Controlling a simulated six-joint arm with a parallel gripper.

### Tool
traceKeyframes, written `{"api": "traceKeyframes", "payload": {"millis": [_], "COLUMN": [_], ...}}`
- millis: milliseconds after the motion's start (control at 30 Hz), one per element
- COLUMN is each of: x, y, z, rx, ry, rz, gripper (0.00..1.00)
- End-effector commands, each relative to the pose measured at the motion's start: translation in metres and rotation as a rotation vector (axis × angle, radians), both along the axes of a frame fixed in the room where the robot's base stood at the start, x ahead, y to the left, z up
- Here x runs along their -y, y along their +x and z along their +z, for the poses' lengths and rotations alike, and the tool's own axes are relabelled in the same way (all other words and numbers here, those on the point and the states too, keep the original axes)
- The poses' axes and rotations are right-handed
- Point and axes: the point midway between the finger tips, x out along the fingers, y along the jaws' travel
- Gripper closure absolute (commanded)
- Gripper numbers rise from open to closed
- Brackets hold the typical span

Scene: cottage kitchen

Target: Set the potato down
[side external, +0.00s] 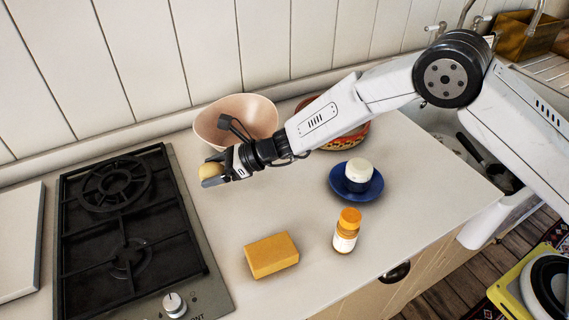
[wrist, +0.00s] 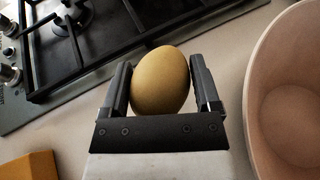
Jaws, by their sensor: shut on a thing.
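The potato (wrist: 160,82) is yellow-brown and rounded. It sits between the two fingers of my gripper (wrist: 162,88) in the wrist view, and the gripper is shut on it. In the side view the potato (side external: 210,170) shows at the tip of my gripper (side external: 212,174), left of the pink bowl and right of the stove. The fingers partly hide it there. I cannot tell for sure how high it is above the counter.
A pink bowl (side external: 250,113) stands behind my gripper, with a patterned bowl (side external: 352,137) partly behind my arm. An orange-capped bottle (side external: 346,232) and yellow block (side external: 271,255) stand nearer. The gas stove (side external: 128,220) is left. Bare counter (side external: 260,208) lies between.

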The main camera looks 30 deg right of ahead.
Motion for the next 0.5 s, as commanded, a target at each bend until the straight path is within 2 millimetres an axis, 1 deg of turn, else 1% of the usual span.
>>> {"api": "traceKeyframes", "payload": {"millis": [100, 367, 500], "x": [-0.0024, -0.0032, -0.0051], "y": [0.0038, 0.0051, 0.0085], "z": [-0.0049, -0.0067, -0.0122], "rx": [0.001, 0.001, 0.0], "ry": [0.001, 0.001, 0.0], "rz": [0.001, 0.001, 0.001], "gripper": [0.83, 0.83, 0.84]}}
